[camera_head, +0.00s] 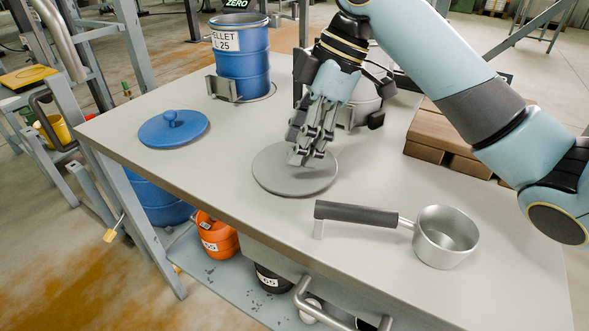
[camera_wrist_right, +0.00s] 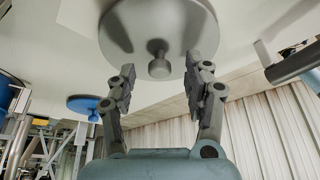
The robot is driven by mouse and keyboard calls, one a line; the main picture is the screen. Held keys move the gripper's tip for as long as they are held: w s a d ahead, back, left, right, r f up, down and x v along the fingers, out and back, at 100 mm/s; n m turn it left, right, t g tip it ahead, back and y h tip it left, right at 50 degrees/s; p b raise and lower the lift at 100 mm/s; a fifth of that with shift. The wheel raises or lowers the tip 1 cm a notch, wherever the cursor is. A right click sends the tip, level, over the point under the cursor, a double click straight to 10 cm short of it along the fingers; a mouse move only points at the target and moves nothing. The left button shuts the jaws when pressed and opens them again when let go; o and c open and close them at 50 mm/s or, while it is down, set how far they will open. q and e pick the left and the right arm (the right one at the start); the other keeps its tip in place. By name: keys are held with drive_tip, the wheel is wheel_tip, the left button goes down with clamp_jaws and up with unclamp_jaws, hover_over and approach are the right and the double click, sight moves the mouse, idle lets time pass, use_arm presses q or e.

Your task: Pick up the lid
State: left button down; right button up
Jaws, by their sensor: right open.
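A round grey lid (camera_head: 275,182) lies flat on the table under my right gripper (camera_head: 308,158). In the right wrist view the same lid (camera_wrist_right: 160,22) shows with its round knob (camera_wrist_right: 159,67). The two fingers of my right gripper (camera_wrist_right: 160,76) are open, one on either side of the knob and apart from it. In the head view the fingers hide the knob. A second, blue lid (camera_head: 172,130) with a blue knob lies flat on the left part of the table; it also shows in the right wrist view (camera_wrist_right: 84,104). My left gripper is not in view.
A blue labelled drum (camera_head: 241,68) stands in a holder at the back left. A pale drum (camera_head: 366,88) is partly hidden behind my right gripper. A scoop (camera_head: 446,237) with a dark handle lies at the front right. Brown wooden blocks (camera_head: 433,140) sit behind. Table between the lids is clear.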

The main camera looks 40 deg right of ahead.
drive_tip(key=shift+w+a+f, duration=0.15)
drive_tip(key=shift+a+f, duration=0.05)
drive_tip(key=shift+f, duration=0.45)
drive_tip(key=shift+r, duration=0.1)
drive_tip(key=shift+c, duration=0.9)
clamp_jaws()
